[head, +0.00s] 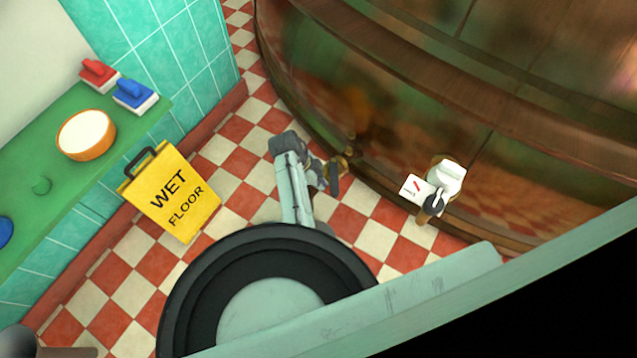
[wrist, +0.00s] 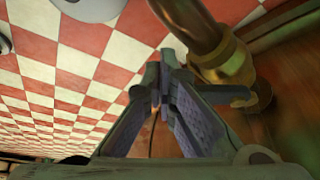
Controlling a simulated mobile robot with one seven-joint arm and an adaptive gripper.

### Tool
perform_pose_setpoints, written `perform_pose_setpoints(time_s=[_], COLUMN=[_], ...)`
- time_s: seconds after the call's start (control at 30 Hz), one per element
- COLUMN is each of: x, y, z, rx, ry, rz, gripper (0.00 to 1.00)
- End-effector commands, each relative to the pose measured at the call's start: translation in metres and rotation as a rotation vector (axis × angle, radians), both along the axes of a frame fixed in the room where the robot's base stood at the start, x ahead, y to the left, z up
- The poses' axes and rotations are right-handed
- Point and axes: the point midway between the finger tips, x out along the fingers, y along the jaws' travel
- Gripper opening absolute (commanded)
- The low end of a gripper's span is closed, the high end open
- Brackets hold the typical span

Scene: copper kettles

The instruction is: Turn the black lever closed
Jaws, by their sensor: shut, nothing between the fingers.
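My gripper (head: 318,176) is low beside the foot of the copper kettle, with its fingers closed and empty. In the wrist view the fingers (wrist: 161,82) are together, just left of a brass valve (wrist: 228,62). A dark bar (wrist: 232,94) extends right from beside the fingers, under the brass; it looks like the black lever, but I cannot tell whether the fingers touch it. In the head view the brass valve (head: 347,161) shows at the kettle wall, and a dark upright piece (head: 334,180) there may be the lever or a finger.
The large copper kettle (head: 400,110) curves behind the valve. To the right stands a white fitting (head: 447,178) with a black handle and a marked card (head: 415,188). A yellow wet-floor sign (head: 172,193) stands left of my arm. Checkered floor (head: 245,165) is clear between.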

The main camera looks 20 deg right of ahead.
Motion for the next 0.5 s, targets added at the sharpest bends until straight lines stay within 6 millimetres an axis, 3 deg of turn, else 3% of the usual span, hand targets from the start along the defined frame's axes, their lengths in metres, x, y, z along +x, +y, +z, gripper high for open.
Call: perform_pose_setpoints(time_s=[0.5], x=[-0.0066], y=[-0.0062], z=[0.001], rx=[0.0], ry=[0.001], rz=[0.086], gripper=[0.0])
